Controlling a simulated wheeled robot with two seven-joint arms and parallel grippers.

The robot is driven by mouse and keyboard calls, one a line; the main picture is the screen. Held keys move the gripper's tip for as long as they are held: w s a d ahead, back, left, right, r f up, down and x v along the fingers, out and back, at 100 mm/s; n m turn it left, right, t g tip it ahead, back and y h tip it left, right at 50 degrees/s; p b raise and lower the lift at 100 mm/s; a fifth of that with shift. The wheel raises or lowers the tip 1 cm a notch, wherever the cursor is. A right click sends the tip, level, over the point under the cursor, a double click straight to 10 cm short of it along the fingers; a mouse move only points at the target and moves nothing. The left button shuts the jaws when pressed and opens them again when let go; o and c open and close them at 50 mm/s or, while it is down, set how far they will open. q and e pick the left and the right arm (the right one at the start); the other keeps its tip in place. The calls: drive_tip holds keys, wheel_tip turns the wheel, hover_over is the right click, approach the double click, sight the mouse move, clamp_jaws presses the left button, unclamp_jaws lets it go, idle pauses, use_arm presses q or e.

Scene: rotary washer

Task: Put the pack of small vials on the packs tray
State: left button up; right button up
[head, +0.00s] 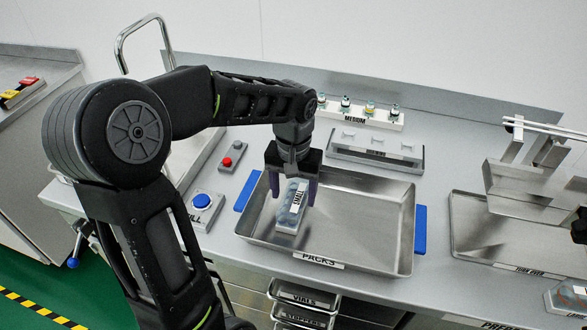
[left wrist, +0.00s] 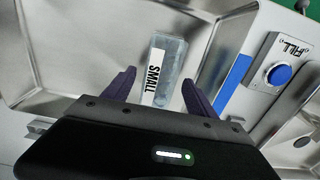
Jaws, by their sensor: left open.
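The pack of small vials (head: 291,208), a clear bluish pack with a white label reading SMALL, is in the left part of the packs tray (head: 370,234). The tray is a shallow metal tray with blue handles and a PACKS label on its front rim. My left gripper (head: 291,192) is over the pack with its dark fingers apart. In the left wrist view the pack (left wrist: 166,70) shows beyond and between the open fingertips (left wrist: 160,85), with gaps on both sides. The fingers partly hide the pack in the head view. My right gripper is not clearly in view.
A FILL station with a blue button (head: 202,201) stands left of the tray. A rack labelled MEDIUM (head: 360,115) with several vials and a metal fixture (head: 375,152) stand behind it. Another metal tray (head: 480,232) lies to the right. The packs tray's right part is empty.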

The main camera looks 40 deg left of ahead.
sight(293, 197)
use_arm(q)
wheel_tip(293, 197, up, 8)
drive_tip(key=shift+r, duration=0.25)
idle(0.9)
